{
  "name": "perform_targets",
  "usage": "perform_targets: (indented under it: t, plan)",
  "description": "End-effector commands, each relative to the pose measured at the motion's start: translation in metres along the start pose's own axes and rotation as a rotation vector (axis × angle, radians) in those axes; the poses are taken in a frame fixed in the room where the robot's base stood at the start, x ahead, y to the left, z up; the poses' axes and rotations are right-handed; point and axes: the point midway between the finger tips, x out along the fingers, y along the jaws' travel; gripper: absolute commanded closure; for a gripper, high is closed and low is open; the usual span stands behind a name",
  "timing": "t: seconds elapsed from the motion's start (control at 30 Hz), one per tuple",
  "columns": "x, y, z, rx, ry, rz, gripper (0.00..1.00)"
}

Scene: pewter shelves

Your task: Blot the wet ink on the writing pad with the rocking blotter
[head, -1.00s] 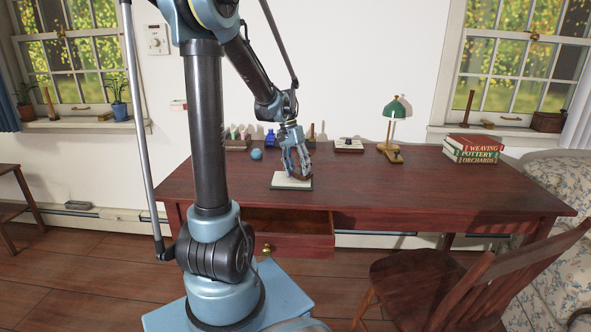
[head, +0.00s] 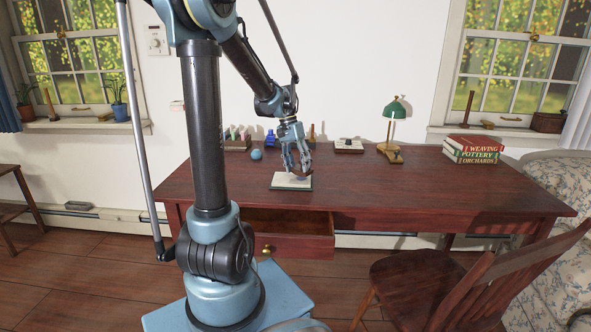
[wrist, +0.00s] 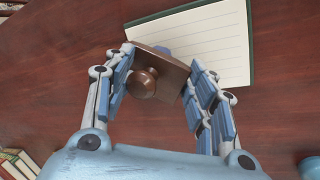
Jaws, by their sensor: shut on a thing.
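The writing pad (head: 279,185) lies on the desk, with cream lined paper and a dark green border. It also shows at the top right of the wrist view (wrist: 222,52). My gripper (head: 298,171) is over the pad's right back part and shut on the rocking blotter (wrist: 167,69), a brown wooden block with a round knob. The blotter covers the pad's near left corner in the wrist view. A blue patch (wrist: 163,50) shows at the blotter's far edge; I cannot tell whether it is ink or the blotter's underside. Contact with the paper is unclear.
Behind the pad stand a blue bottle (head: 269,137), a blue ball (head: 256,155) and a rack (head: 237,143). A green lamp (head: 396,110) and stacked books (head: 472,149) are to the right. An open drawer (head: 290,222) juts out in front. The desk's right middle is clear.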

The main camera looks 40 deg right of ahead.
Motion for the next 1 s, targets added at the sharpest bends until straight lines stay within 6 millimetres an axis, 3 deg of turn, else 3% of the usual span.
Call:
perform_targets:
  t: [0.7,1.0]
  plan:
    - [-0.044,0.013,0.001,0.000,0.000,0.000,0.68]
    - [-0.051,0.015,0.001,0.000,0.000,0.000,0.68]
